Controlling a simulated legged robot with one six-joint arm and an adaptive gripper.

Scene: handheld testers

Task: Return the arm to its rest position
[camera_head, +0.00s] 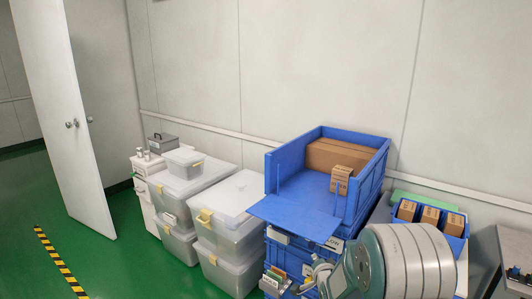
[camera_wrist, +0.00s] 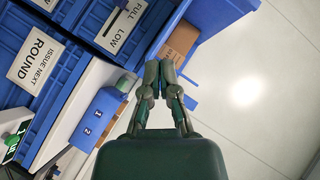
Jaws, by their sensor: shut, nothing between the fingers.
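My gripper (camera_wrist: 160,72) shows in the wrist view, with its two dark fingers together and nothing between them. It points toward blue crates and a brown carton (camera_wrist: 181,42), and is apart from them as far as I can tell. In the head view, grey rounded links of my arm fill the lower right, in front of the crate stack.
An open blue crate (camera_head: 372,180) with cartons (camera_head: 335,157) tops a stack by the wall. A small blue bin (camera_head: 455,243) with cartons stands right. Clear lidded boxes (camera_head: 228,235) stand left. Green floor (camera_head: 130,265) is free at lower left, near an open white door (camera_head: 75,150).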

